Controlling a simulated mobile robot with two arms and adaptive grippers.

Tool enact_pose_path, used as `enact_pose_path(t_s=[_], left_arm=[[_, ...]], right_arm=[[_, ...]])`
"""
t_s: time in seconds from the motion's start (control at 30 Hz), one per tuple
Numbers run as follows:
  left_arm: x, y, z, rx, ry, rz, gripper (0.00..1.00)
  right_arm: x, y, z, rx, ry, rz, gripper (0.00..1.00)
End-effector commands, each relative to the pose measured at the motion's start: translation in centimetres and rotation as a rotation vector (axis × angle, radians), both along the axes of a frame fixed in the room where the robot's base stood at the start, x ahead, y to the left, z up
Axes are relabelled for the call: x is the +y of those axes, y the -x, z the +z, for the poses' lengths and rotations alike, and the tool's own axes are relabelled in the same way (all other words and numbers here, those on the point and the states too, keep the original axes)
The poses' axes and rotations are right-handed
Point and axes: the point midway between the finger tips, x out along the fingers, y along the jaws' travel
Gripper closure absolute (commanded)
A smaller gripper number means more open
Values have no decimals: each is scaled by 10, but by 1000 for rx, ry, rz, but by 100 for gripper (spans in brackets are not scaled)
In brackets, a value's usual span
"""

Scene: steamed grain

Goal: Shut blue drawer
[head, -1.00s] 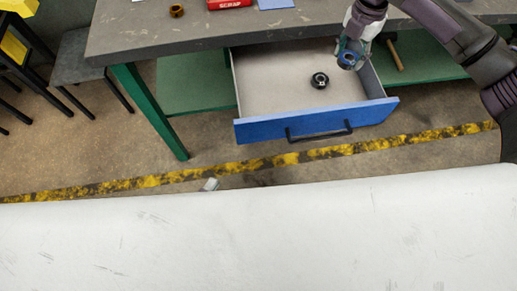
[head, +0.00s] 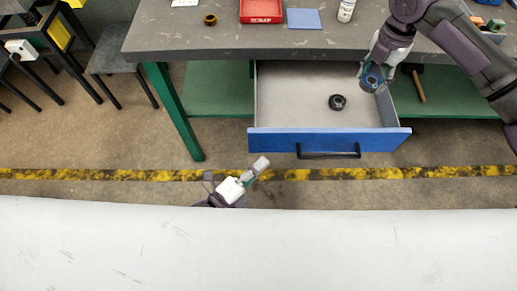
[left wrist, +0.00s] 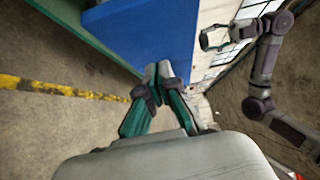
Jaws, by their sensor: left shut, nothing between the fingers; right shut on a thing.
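The blue drawer (head: 275,141) stands pulled out from under the grey workbench, with a black bar handle (head: 328,155) on its front. A small black round thing (head: 338,102) lies inside it. My left gripper (head: 262,162) is shut and empty, in front of and below the drawer's front, left of the handle. In the left wrist view, its closed fingers (left wrist: 158,70) show before the blue drawer front (left wrist: 155,35). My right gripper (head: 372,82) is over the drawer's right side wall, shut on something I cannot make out.
The workbench top (head: 220,38) carries a red tray (head: 262,12), a blue sheet (head: 304,19), a brown ring (head: 210,20) and a white bottle (head: 346,10). A green leg (head: 175,110) stands left of the drawer. A hammer (head: 418,86) lies on the right lower shelf.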

Motion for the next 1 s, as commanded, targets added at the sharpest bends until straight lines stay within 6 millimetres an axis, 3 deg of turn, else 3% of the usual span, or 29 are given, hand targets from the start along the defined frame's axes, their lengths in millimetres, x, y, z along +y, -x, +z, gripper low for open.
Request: enact_pose_path(t_s=[0.1, 0.23, 0.77, 1.0], left_arm=[[3, -20, 2, -2, -2, 1, 100], [3, -32, 1, -1, -1, 1, 100], [4, -39, -1, 1, -1, 1, 100], [5, -62, 0, -3, -2, 1, 100]], right_arm=[[0, 0, 6, -1, -1, 0, 91], [0, 0, 7, -1, -1, 0, 91], [0, 0, 7, -1, -1, 0, 91], [0, 0, 6, -1, -1, 0, 91]])
